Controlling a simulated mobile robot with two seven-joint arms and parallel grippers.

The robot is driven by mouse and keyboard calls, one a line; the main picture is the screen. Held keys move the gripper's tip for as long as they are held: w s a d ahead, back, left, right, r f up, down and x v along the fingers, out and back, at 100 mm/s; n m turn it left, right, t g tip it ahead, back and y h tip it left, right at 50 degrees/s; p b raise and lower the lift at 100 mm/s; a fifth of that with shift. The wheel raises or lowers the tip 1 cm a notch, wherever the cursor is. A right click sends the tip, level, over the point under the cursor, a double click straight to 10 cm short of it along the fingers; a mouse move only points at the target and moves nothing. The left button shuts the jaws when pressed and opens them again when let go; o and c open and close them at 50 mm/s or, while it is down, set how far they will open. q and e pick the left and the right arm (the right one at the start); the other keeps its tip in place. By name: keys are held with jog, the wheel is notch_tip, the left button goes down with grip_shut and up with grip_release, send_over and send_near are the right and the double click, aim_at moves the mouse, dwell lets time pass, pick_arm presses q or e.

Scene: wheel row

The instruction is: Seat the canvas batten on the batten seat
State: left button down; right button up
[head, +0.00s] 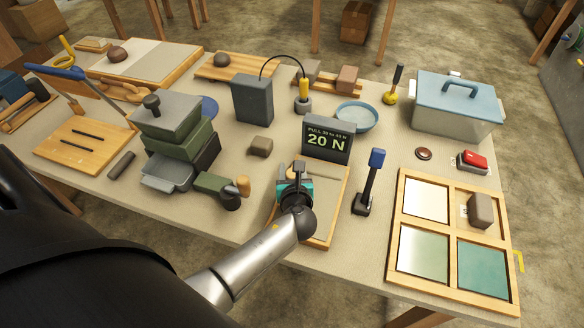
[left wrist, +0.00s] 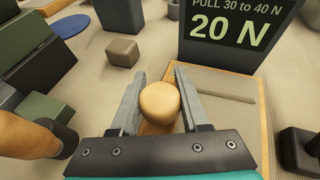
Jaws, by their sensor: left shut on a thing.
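A wooden-framed board (head: 331,228) lies at the table's middle, with a display (head: 326,141) at its back edge reading "PULL 30 to 40 N" and "20 N". My left gripper (head: 297,178) is over the board's left part. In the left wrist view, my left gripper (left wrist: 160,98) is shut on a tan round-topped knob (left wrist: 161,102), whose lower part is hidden. A pale straight strip (left wrist: 226,95) lies across the board to the right of the fingers; it may be the canvas batten or its seat, I cannot tell which. My right gripper is not in view.
A grey-green stacked machine (head: 178,142) with a tan-knobbed handle stands left of the gripper. A blue-topped lever (head: 371,180) stands close right. A brown block (head: 260,146) lies behind left. A wooden frame with panes (head: 396,234) and a blue-lidded bin (head: 453,105) are at right.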

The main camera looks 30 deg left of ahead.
aim_at(293, 175)
pick_arm(q)
jog(key=shift+s+f, duration=0.1)
jog(key=shift+f, duration=0.05)
dwell(1.0)
jog(key=c, duration=0.5)
grip_release()
jog(key=shift+c, duration=0.2)
jog(key=shift+s+d+r+p, duration=0.1)
jog(key=shift+r+p, duration=0.1)
jog(key=shift+p, duration=0.2)
jog(key=shift+p+v, duration=1.05)
jog(key=shift+v, duration=0.3)
jog(key=shift+s+d, duration=0.1)
jog(key=shift+s, duration=0.05)
jog(key=o, duration=0.5)
jog(key=shift+o, duration=0.2)
